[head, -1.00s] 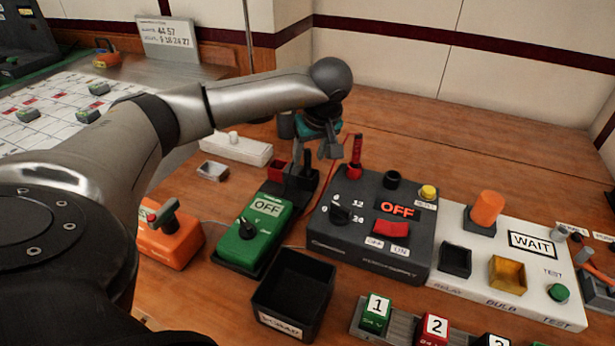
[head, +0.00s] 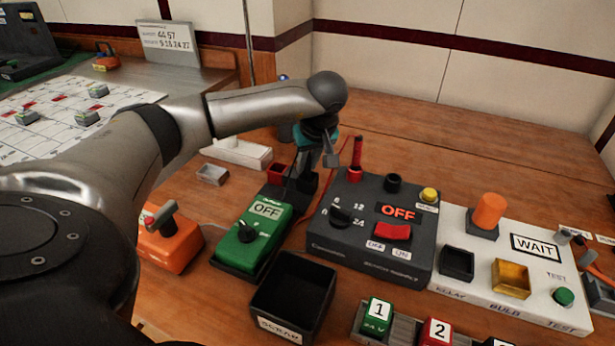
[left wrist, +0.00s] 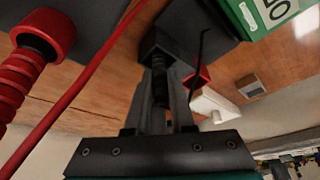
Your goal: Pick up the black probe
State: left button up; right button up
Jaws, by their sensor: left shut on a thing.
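The black probe (left wrist: 160,82) is between the fingers of my left gripper (left wrist: 163,95) in the left wrist view. In the head view, my left gripper (head: 314,158) is low over the black holder (head: 306,184) behind the green meter, and its fingers largely hide the probe. The gripper is shut on the probe. The probe's far end meets the dark holder block (left wrist: 163,45); I cannot tell whether it still sits inside. My right gripper is not in view.
The red probe (head: 357,153) stands upright close to the right of my gripper, with a red lead (left wrist: 95,70) nearby. The green meter (head: 258,236) reads OFF. The dark power supply (head: 365,247) and an empty black bin (head: 268,315) are near. The wood behind is clear.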

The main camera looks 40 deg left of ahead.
pick_arm(q)
grip_shut()
